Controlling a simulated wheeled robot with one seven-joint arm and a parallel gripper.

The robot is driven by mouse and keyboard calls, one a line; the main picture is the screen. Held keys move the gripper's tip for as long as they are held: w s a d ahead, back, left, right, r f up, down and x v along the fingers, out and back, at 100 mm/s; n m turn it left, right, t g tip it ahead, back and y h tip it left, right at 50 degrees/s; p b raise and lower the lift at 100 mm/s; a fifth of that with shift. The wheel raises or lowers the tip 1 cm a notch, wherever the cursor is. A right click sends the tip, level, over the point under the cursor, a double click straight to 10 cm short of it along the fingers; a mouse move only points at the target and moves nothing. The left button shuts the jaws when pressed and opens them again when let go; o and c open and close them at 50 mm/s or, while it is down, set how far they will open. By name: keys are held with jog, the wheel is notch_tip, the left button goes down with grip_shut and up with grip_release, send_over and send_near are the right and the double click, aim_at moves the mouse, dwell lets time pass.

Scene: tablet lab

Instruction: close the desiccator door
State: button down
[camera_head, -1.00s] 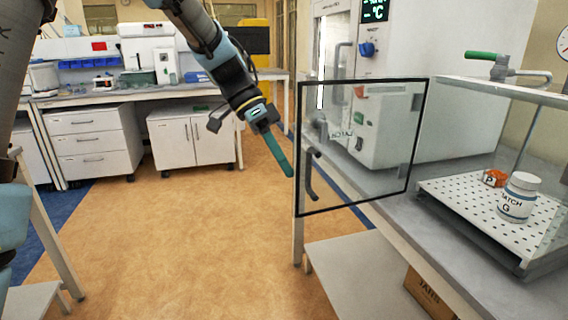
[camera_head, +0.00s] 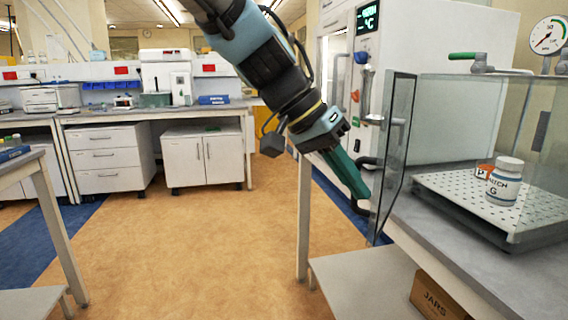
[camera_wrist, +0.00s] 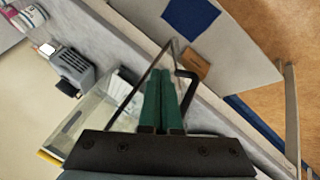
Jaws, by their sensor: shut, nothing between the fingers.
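The desiccator (camera_head: 470,115) is a clear box at the right in the head view, with a perforated shelf (camera_head: 448,192) inside. Its dark-edged glass door (camera_head: 396,135) stands open at the front left and shows nearly edge-on. The black door handle (camera_head: 368,161) is on the door's left side, partly behind my gripper. My gripper (camera_head: 361,192) has green fingers, is shut and empty, and points down just left of the door. In the wrist view the shut fingers (camera_wrist: 161,75) lie beside the glass edge and the black handle (camera_wrist: 189,84). I cannot tell whether they touch the door.
A white bottle (camera_head: 504,182) and a small orange item (camera_head: 483,171) stand on the perforated shelf. A green-handled valve (camera_head: 480,60) and a gauge (camera_head: 547,36) are on top. A cardboard box (camera_head: 436,298) sits below the bench. The floor (camera_head: 215,250) at the left is clear.

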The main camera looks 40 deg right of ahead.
jog(key=s+d+n+p, duration=0.1)
jog(key=s+d+p, duration=0.6)
jog(key=s+d, duration=0.9)
jog(key=shift+s+n+t+p, duration=0.3)
jog(key=shift+s+t, duration=0.1)
jog(key=shift+s, duration=0.95)
jog(key=shift+w+h, duration=0.1)
jog(key=shift+h, duration=0.2)
